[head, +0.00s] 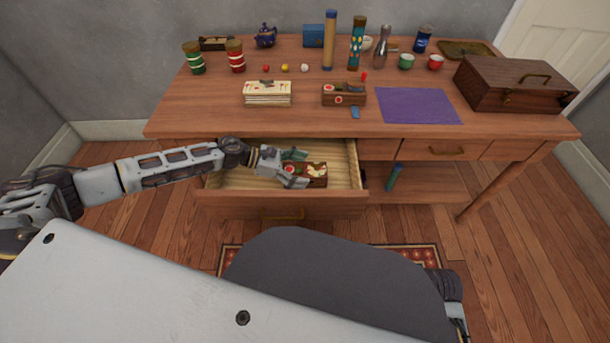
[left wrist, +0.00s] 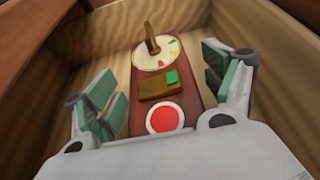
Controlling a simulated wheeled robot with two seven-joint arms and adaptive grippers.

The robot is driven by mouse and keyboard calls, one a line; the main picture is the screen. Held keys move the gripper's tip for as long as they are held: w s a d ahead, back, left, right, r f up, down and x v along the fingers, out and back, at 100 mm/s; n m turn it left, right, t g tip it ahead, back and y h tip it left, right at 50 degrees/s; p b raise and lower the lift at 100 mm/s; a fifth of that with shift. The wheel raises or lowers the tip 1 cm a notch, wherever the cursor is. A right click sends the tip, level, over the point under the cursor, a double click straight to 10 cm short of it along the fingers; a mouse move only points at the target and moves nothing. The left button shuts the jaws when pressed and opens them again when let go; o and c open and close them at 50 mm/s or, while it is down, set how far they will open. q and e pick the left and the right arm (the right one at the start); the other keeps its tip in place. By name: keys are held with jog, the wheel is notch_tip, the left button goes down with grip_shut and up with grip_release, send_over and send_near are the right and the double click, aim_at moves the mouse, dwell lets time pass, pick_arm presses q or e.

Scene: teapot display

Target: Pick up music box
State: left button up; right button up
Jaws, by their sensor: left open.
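A small dark red-brown box (head: 317,174), which looks like the music box, lies in the open drawer (head: 330,202). In the left wrist view the box (left wrist: 148,89) shows a pale dial with coloured marks and an upright peg, a brass plate with a green square, and a red disc ringed in white. My left gripper (head: 297,169) is inside the drawer with its fingers open, one on each side of the box's near part. In the left wrist view the fingers of my left gripper (left wrist: 165,88) stand apart from the box's sides.
A similar box (head: 343,95) stands on the desk (head: 225,118) beside a stack of cards (head: 267,93). A purple mat (head: 418,105) and a wooden chest (head: 515,84) are at the right. Cans, balls and bottles line the back. The drawer walls are close around my gripper.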

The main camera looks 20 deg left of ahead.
jog(key=shift+f, duration=0.15)
pick_arm(q)
jog(key=shift+c, duration=1)
jog(key=c, duration=1)
pick_arm(e)
jog(key=shift+w, duration=0.35)
pick_arm(q)
jog(key=shift+r, duration=0.15)
pick_arm(e)
jog(key=shift+s+r, duration=0.1)
jog(key=shift+r, duration=0.1)
pick_arm(q)
jog(key=shift+r, duration=0.5)
notch_tip(320, 180, up, 8)
jog(key=shift+f+p, duration=0.1)
jog(key=shift+p, duration=1.1)
jog(key=shift+r, duration=0.45)
pick_arm(e)
jog(key=f, duration=0.3)
jog(key=shift+s+d+f+g+h, duration=0.2)
jog(key=shift+d+f+g+h, duration=0.1)
jog(key=shift+d+f, duration=0.1)
pick_arm(q)
jog(key=shift+c, duration=0.2)
